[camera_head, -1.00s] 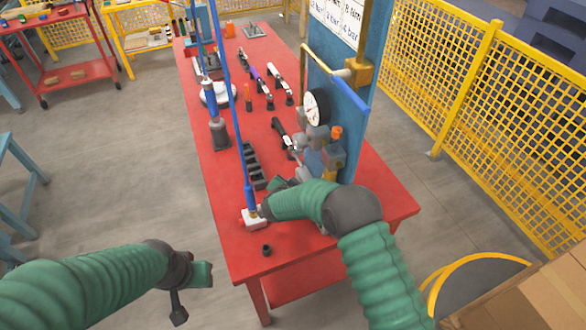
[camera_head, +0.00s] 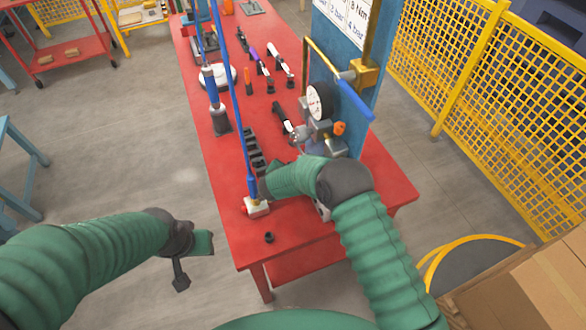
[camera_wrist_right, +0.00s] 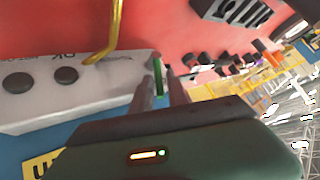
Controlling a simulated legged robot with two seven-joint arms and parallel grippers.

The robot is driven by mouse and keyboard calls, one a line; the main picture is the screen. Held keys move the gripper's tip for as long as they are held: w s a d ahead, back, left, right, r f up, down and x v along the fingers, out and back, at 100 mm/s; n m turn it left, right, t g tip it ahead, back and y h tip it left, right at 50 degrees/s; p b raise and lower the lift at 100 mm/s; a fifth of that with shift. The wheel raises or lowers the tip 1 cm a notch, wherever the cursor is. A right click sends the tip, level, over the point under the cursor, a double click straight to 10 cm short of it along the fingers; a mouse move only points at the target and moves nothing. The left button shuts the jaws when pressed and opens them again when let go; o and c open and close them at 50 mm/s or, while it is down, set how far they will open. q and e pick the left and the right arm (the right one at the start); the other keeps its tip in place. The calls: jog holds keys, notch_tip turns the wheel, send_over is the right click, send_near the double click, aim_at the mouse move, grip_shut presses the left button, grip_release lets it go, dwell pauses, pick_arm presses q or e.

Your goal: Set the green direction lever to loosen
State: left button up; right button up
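The green lever (camera_wrist_right: 158,76) shows in the right wrist view as a narrow upright green strip at the end of a grey box (camera_wrist_right: 75,85) with round dark buttons. My right gripper (camera_wrist_right: 163,85) has its two fingers a small gap apart, with the lever at their tips, nearer the left finger. I cannot tell whether they touch it. In the head view my right arm reaches over the table's front end and hides the lever. My left gripper (camera_head: 190,255) hangs empty over the floor at the left; its finger opening is unclear.
A white-and-red tool (camera_head: 256,207) on a blue hose stands on the red table (camera_head: 215,160) beside my right arm. A yellow pipe (camera_wrist_right: 116,30) rises close by the grey box. A gauge (camera_head: 318,102) and blue panel (camera_head: 340,55) stand behind.

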jog(key=b+v, duration=0.1)
jog(key=v, duration=1.5)
jog(key=shift+s+a+r, duration=0.2)
jog(key=shift+a+r, duration=0.05)
jog(key=w+d+r+n+y, duration=0.1)
jog(key=d+r+n+y, duration=0.3)
jog(key=r, duration=0.2)
jog(key=s+d+f+n+g, duration=0.1)
jog(key=s+d+n+g, duration=0.1)
jog(key=s+d, duration=0.6)
jog(key=s+d+f+n+g, duration=0.1)
jog(key=s+d+g, duration=0.3)
jog(key=s+d, duration=0.4)
jog(key=s+n, duration=0.1)
jog(key=s, duration=0.5)
jog(key=shift+f+n, duration=0.3)
jog(key=shift+f, duration=0.1)
